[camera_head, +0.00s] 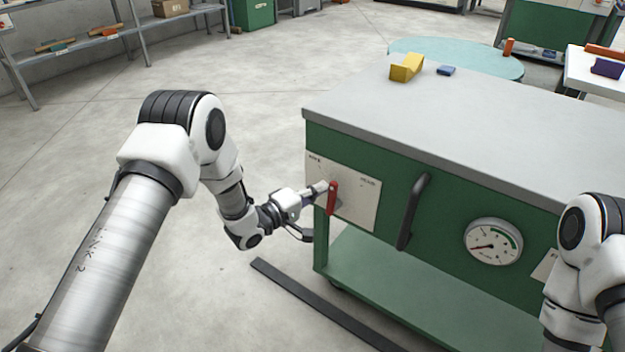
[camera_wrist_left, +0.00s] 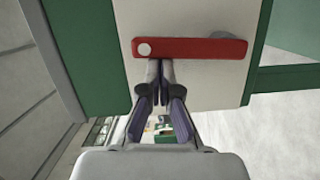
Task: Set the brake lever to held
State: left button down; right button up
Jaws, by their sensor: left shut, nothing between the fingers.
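The red brake lever (camera_head: 332,197) is on a white plate (camera_head: 360,198) at the left end of the green cabinet's front. In the head view it points roughly up and down. The plate has a printed word near each upper corner, too small to read surely. My left gripper (camera_head: 322,188) is at the lever's upper part, its fingers shut with nothing between them. In the left wrist view the lever (camera_wrist_left: 200,48) lies across the picture, and the shut fingertips (camera_wrist_left: 160,64) are against or just short of its edge, near the round pivot end; contact is unclear.
A black handle (camera_head: 412,212) and a round gauge (camera_head: 493,241) are to the right on the cabinet front. The grey worktop (camera_head: 450,115) holds a yellow block (camera_head: 406,68) and a small blue block (camera_head: 446,70). A green lower shelf (camera_head: 400,279) sticks out below. Open floor lies left.

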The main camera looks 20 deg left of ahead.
aim_at(333, 196)
pick_arm(q)
jog(key=d+m+p, duration=0.1)
jog(key=m, duration=0.1)
jog(key=s+d+m+y+p, duration=0.1)
jog(key=d+m+p, duration=0.1)
jog(key=shift+r+g, duration=0.2)
jog(key=shift+g, duration=0.1)
jog(key=shift+s+d+f+p, duration=0.2)
jog(key=shift+d+p, duration=0.1)
jog(key=shift+d, duration=0.15)
